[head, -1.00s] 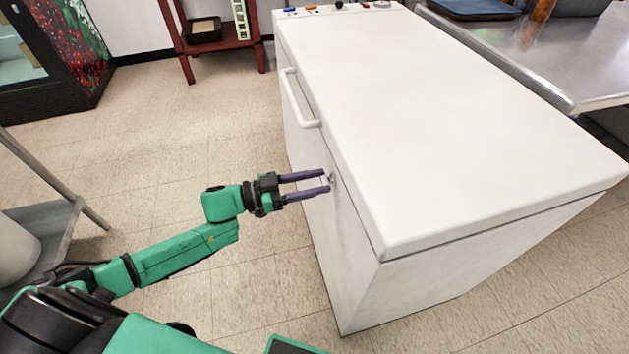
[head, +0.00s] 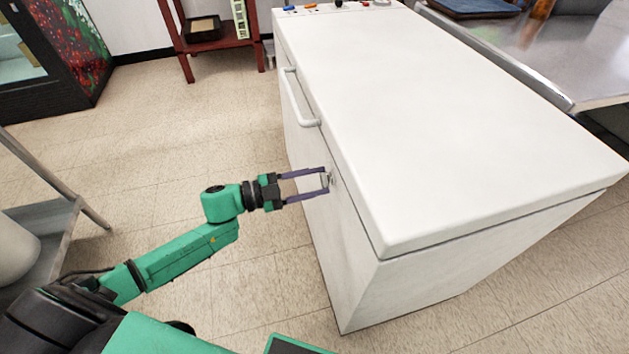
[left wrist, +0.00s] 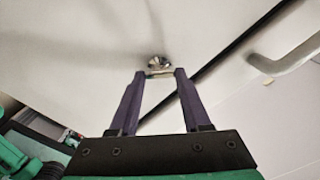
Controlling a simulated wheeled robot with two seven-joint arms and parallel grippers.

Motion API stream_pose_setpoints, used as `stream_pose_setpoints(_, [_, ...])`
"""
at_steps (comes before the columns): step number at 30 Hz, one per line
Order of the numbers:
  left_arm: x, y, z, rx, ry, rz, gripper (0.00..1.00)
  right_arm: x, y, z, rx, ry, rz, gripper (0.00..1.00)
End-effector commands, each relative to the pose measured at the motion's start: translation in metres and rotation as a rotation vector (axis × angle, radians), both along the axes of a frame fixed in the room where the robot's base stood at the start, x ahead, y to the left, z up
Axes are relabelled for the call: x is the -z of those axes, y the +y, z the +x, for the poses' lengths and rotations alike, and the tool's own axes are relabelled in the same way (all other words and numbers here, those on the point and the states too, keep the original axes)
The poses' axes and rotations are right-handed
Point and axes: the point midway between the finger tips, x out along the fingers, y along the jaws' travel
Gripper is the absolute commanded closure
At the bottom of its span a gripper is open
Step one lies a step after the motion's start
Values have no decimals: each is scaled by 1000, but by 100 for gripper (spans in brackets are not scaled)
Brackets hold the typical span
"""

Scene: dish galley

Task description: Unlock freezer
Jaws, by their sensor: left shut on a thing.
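The white chest freezer (head: 450,120) stands with its lid down and a bar handle (head: 298,100) on its front. In the left wrist view the handle (left wrist: 285,60) is at the upper right. A round metal lock (left wrist: 157,61) sits on the front panel. My left gripper (head: 327,181) is at the lock, its two purple fingers pointing at the panel. It is shut on a small, thin piece, seemingly a key (left wrist: 159,74), between the fingertips and touching or in the lock. The key's shape is mostly hidden. My right gripper is not in view.
A steel table (head: 560,60) stands right of the freezer. A red shelf stand (head: 215,45) is at the back and a grey rack (head: 40,225) at the left. The floor in front of the freezer is clear.

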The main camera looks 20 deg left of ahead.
Motion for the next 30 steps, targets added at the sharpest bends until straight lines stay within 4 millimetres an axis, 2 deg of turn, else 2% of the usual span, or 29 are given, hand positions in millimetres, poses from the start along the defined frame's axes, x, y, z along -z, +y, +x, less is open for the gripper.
stream_pose_setpoints(18, [5, -1, -1, 0, -483, 307, 100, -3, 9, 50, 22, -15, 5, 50])
stream_pose_setpoints(30, [5, -1, -2, 1, -686, 437, 100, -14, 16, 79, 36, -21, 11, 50])
